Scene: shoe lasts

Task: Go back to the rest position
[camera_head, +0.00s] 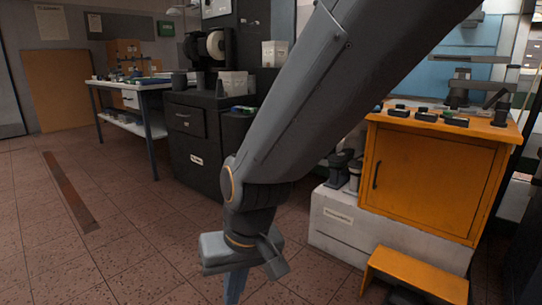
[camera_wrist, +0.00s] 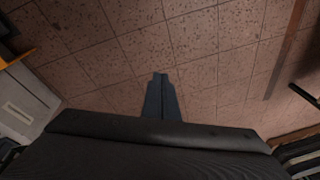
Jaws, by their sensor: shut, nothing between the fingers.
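My gripper (camera_wrist: 160,78) shows in the wrist view with its two fingers together and nothing between them. It hangs over the bare tiled floor. In the head view my arm comes down from the top right, and my gripper (camera_head: 232,290) points down at the bottom, cut off by the picture's lower edge. No object is held or touched by it.
An orange cabinet (camera_head: 428,180) on a pale base (camera_head: 345,229) stands to the right, with an orange step (camera_head: 415,275) before it. A dark drawer cabinet (camera_head: 190,150) and a white-topped table (camera_head: 130,84) stand behind left.

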